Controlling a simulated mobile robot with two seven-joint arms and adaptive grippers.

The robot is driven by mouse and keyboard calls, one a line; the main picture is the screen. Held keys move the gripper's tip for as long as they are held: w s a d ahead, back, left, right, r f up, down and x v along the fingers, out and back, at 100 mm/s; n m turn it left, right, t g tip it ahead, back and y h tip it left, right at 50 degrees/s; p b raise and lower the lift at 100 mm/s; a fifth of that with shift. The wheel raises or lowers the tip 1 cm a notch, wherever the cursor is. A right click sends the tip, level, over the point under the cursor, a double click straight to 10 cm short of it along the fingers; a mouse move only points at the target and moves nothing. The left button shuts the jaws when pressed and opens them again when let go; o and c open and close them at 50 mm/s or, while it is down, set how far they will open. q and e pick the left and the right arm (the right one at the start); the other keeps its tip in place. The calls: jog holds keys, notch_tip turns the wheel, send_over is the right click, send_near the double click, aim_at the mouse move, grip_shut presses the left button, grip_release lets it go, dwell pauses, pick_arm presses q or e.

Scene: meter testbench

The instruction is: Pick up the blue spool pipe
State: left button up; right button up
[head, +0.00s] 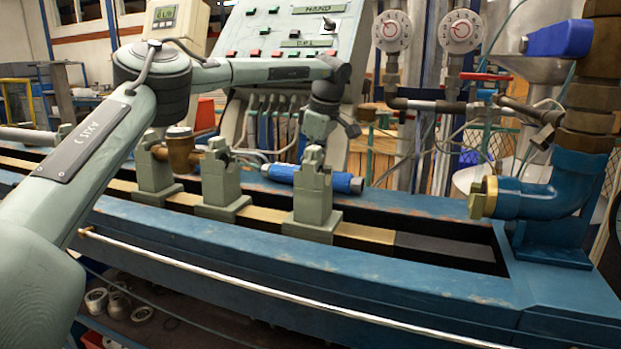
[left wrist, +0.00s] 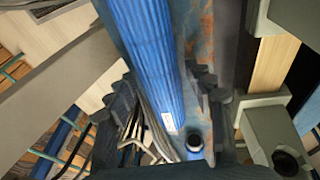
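The blue spool pipe (head: 283,173) lies along the blue bench bed, partly hidden behind a grey-green clamp block; its right end shows past the block. In the left wrist view the ribbed blue pipe (left wrist: 155,60) runs down from the top, between the two dark fingers. My left gripper (head: 325,135) points down above the pipe in the head view. In the left wrist view the gripper (left wrist: 163,92) is open, with a gap between each finger and the pipe. My right gripper is not in view.
Grey-green clamp blocks (head: 313,200) stand in a row on the bench rail (head: 375,233). A blue elbow with a brass end (head: 483,197) is at the right. A control panel (head: 290,35) and two dial gauges (head: 461,30) rise behind.

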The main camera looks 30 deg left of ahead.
pick_arm(q)
grip_shut()
jog(key=shift+r, duration=0.15)
